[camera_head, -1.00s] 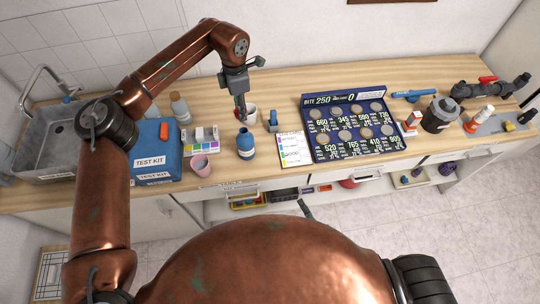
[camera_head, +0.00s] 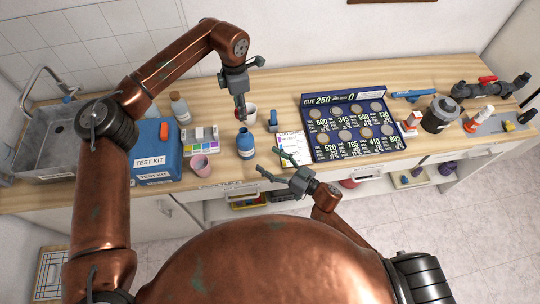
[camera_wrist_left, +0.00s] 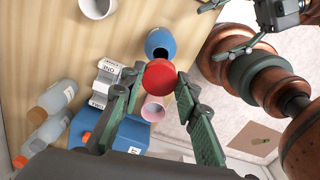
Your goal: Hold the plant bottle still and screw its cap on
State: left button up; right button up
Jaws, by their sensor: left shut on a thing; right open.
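The blue plant bottle (camera_head: 246,147) stands upright near the front edge of the counter. In the left wrist view its open dark mouth shows on the bottle (camera_wrist_left: 161,42), with no cap on it. My left gripper (camera_head: 241,117) points down just behind and above the bottle. In its wrist view the left gripper (camera_wrist_left: 161,78) is shut on a round red cap (camera_wrist_left: 159,74), apart from the bottle. My right gripper (camera_head: 272,164) is open and empty at the counter's front edge, right of the bottle and not touching it.
A white cup (camera_head: 251,115) stands behind the bottle. A pink cup (camera_head: 199,168) and a blue test kit box (camera_head: 152,152) are to the left. A printed card (camera_head: 293,147) and a dark board with round discs (camera_head: 350,126) lie to the right.

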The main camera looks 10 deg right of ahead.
aim_at(245, 140)
jog(key=shift+w+d+r+n+h, duration=0.1)
jog(key=shift+w+r+n+h, duration=0.25)
jog(key=shift+w+n, duration=0.35)
jog(key=x, duration=1.2)
jog(key=shift+r, duration=0.1)
jog(key=shift+c, duration=0.3)
jog(key=c, duration=1.3)
jog(key=shift+c, duration=0.2)
pick_arm(q)
jog(key=shift+d+f+m, duration=0.1)
jog(key=shift+f+m, duration=1.4)
jog(key=shift+m, duration=0.2)
